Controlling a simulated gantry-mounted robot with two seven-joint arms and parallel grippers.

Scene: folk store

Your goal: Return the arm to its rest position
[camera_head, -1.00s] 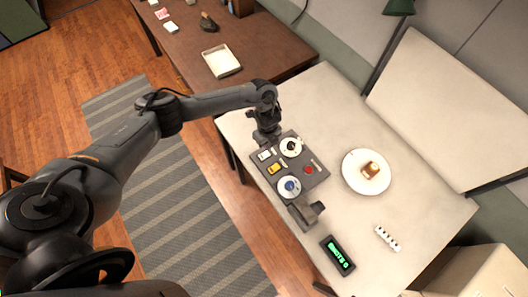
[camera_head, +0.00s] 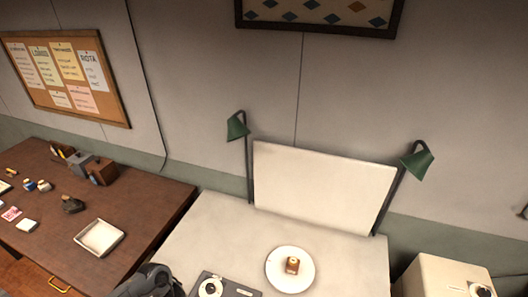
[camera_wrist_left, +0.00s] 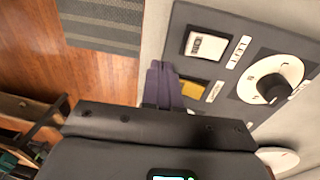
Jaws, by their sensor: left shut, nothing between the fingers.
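My left arm (camera_head: 150,283) shows only as a dark link at the bottom edge of the head view. In the left wrist view my left gripper (camera_wrist_left: 163,84) is shut and empty, its fingertips beside the edge of a dark control panel (camera_wrist_left: 222,72). The panel carries a white button (camera_wrist_left: 207,45), a yellow button (camera_wrist_left: 194,89) partly behind the fingers, and a white dial with a black knob (camera_wrist_left: 271,89). I cannot tell whether the fingers touch the panel. Part of the panel also shows at the bottom of the head view (camera_head: 238,290). My right gripper is not in view.
A round white plate (camera_head: 277,278) with a small brown block (camera_head: 292,265) is on the pale table (camera_head: 205,235). A white board (camera_head: 325,185) stands behind, between two green lamps. A brown desk (camera_head: 150,195) with a white tray (camera_head: 82,240) is left.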

